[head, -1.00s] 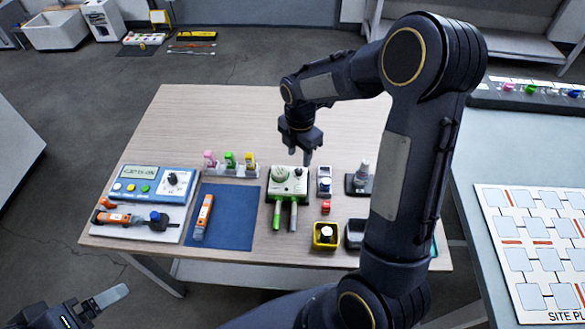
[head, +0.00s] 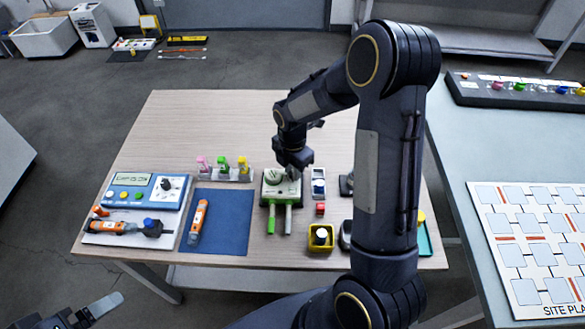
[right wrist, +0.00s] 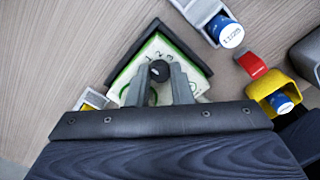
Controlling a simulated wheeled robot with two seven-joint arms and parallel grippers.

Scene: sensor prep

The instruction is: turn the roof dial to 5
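The green-and-white box (head: 271,190) stands on the wooden table, with a pale round part on its left top and two green and grey handles towards the front. In the right wrist view its face carries a black knob (right wrist: 159,71) with the numerals 1, 2 and 3 beside it. My right gripper (head: 296,172) is over the right part of the box. In the right wrist view its fingers (right wrist: 160,75) stand apart on either side of the knob, with no clear contact. The knob's pointer direction is unclear. My left gripper (head: 92,312) is at the lower left, away from the table, only partly seen.
A blue meter (head: 146,190), an orange tool (head: 198,222) on a blue mat (head: 232,218) and a rack of coloured pieces (head: 222,174) stand left. A blue-capped vial (head: 318,186), a red block (head: 320,208) and a yellow bin (head: 311,242) stand close right. The table's back is clear.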

